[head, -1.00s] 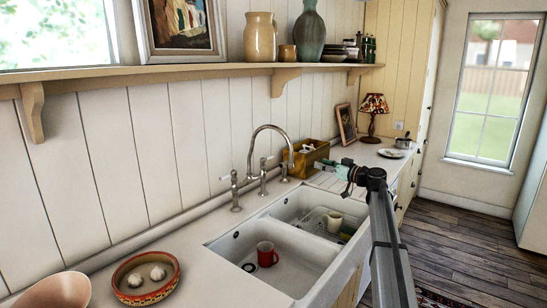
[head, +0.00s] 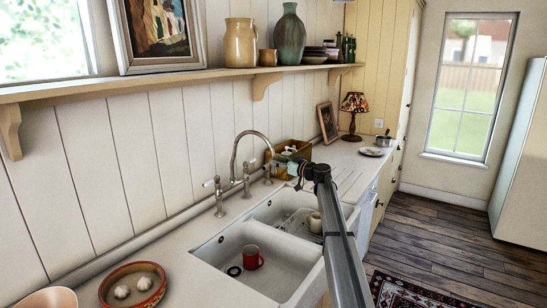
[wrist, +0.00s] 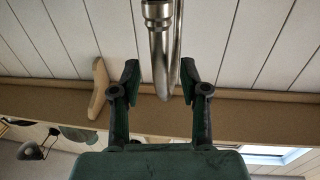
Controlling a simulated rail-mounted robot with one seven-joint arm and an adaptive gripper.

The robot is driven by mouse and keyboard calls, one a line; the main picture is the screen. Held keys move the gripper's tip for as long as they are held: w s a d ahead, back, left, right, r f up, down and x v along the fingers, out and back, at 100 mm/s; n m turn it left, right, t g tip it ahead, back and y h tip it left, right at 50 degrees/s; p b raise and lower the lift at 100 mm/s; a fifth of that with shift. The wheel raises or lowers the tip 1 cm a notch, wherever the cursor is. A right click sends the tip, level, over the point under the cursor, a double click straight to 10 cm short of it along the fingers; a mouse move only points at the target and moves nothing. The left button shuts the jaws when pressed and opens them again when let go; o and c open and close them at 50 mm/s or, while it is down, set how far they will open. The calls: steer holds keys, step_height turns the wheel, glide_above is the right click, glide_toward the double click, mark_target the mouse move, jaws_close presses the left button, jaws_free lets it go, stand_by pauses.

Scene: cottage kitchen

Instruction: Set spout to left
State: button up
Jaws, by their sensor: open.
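The curved metal tap spout (head: 250,134) rises behind the double sink (head: 245,236) and arches to the right in the head view. Its free end is beside my gripper (head: 280,165). In the wrist view the spout (wrist: 158,40) hangs between the two dark fingers of my gripper (wrist: 161,82). The fingers stand apart on either side of it, with a visible gap at each side. My gripper is open and not clamped on the spout. In the head view the fingertips are small and partly lost against the tap and the box behind.
Tap handles (head: 218,195) stand beside the spout. A red mug (head: 252,257) is in the near basin, and a pale cup (head: 315,222) in the far one. A yellow-brown box (head: 299,150) stands behind my gripper. A shelf (head: 190,79) runs above along the wall.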

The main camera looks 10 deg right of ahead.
mark_target(273, 158)
steer(key=shift+p+x, duration=0.4)
steer(key=shift+x, duration=1.1)
jaws_close()
steer(key=shift+s+f, duration=0.1)
steer(key=shift+s, duration=0.1)
